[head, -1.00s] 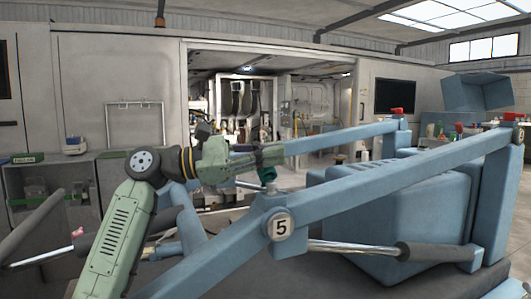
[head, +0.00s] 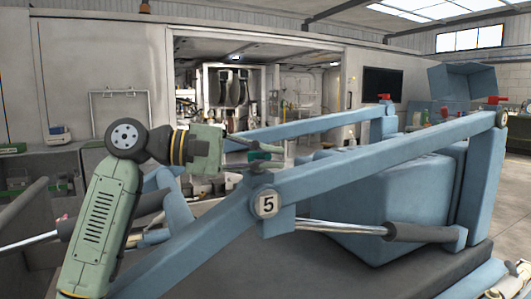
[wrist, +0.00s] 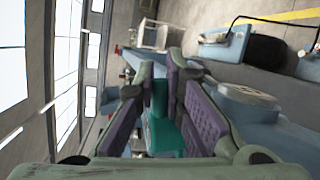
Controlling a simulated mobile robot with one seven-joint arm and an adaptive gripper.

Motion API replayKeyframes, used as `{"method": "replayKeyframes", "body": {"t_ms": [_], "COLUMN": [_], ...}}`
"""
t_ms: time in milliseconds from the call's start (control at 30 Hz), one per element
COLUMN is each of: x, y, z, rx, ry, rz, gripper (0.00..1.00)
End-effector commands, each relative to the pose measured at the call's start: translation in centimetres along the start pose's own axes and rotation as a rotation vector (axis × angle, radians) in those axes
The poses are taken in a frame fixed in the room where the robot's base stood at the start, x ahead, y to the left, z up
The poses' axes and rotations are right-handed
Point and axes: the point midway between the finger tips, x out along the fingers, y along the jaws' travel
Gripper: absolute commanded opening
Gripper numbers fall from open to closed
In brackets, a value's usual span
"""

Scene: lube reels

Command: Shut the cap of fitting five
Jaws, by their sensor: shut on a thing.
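The plate marked 5 (head: 268,204) is on the bend of a blue lifting arm (head: 380,158). A teal cap (head: 259,156) is just above that bend. My gripper (head: 268,155) reaches it from the left. In the wrist view my gripper's purple pads (wrist: 168,115) close on both sides of the teal cap (wrist: 163,135). The fitting under the cap is hidden, so I cannot tell how the cap sits on it.
A second blue arm (head: 320,129) runs behind, with a red piece (head: 385,98) at its far end. A large blue housing (head: 375,200) fills the space beneath.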

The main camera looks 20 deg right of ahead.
Motion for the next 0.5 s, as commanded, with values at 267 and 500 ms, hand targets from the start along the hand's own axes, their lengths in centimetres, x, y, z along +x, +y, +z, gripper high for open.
{"method": "replayKeyframes", "body": {"t_ms": [267, 500], "x": [0.04, 0.05], "y": [-0.42, -0.44], "z": [0.08, 0.09], "rx": [0.057, 0.062], "ry": [0.012, 0.013], "rz": [-0.014, -0.016], "gripper": [0.0, 0.0]}}
